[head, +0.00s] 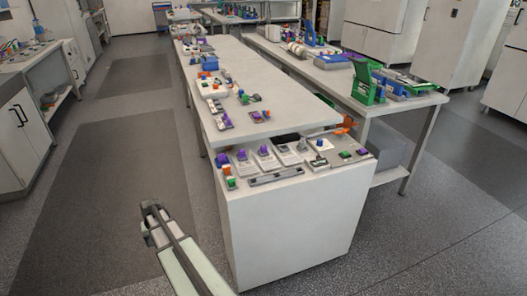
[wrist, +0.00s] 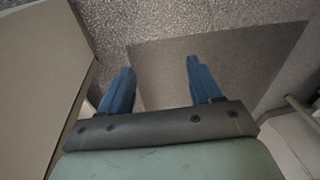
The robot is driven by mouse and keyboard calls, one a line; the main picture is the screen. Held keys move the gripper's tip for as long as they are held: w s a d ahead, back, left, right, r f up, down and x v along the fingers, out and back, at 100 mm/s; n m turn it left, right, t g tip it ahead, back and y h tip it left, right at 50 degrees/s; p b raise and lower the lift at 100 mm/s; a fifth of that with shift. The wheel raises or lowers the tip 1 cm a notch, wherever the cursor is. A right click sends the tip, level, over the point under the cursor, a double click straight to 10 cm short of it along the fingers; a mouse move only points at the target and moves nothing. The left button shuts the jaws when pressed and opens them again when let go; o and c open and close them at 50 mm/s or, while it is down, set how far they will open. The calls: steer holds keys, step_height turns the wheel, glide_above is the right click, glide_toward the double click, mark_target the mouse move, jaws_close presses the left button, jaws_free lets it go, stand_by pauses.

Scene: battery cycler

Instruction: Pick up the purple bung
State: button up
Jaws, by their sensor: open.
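Several small purple pieces show in the head view on the near bench: one purple piece (head: 222,159) at the front left, another purple piece (head: 263,138) on a grey holder, and a flat purple piece (head: 362,151) at the right. They are too small to tell which is the bung. My gripper (head: 152,208) is left of the bench, apart from all of these pieces. In the wrist view my gripper (wrist: 160,78) has its two blue fingers spread with nothing between them, over the floor. No purple piece shows in the wrist view.
The white cabinet (head: 285,225) stands at the bench's near end, its top crowded with small devices. A raised grey worktop (head: 262,80) lies behind it. A second bench (head: 400,103) with green racks (head: 367,82) stands at the right. The floor at left (head: 105,180) is clear.

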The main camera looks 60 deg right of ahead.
steer(key=w+d+r+m+t+h, duration=0.1)
steer(key=w+d+r, duration=0.1)
steer(key=d+r, duration=0.65)
steer(key=w+d+r+m+t+h, duration=0.1)
steer(key=w+d+r+m+t, duration=0.15)
steer(key=d+r, duration=1.2)
steer(key=d, duration=0.3)
step_height(320, 180, up, 16)
steer(key=f+n+g, duration=0.1)
steer(key=n+g, duration=0.2)
steer(key=g, duration=0.1)
glide_above(263, 146)
steer(key=s, duration=0.2)
steer(key=shift+y, duration=0.4)
steer(key=f, duration=0.4)
steer(key=w+f, duration=0.1)
steer(key=f, duration=0.8)
steer(key=shift+w+d, duration=0.1)
steer(key=shift+w, duration=0.3)
steer(key=shift+c, duration=0.2)
steer(key=c, duration=1.1)
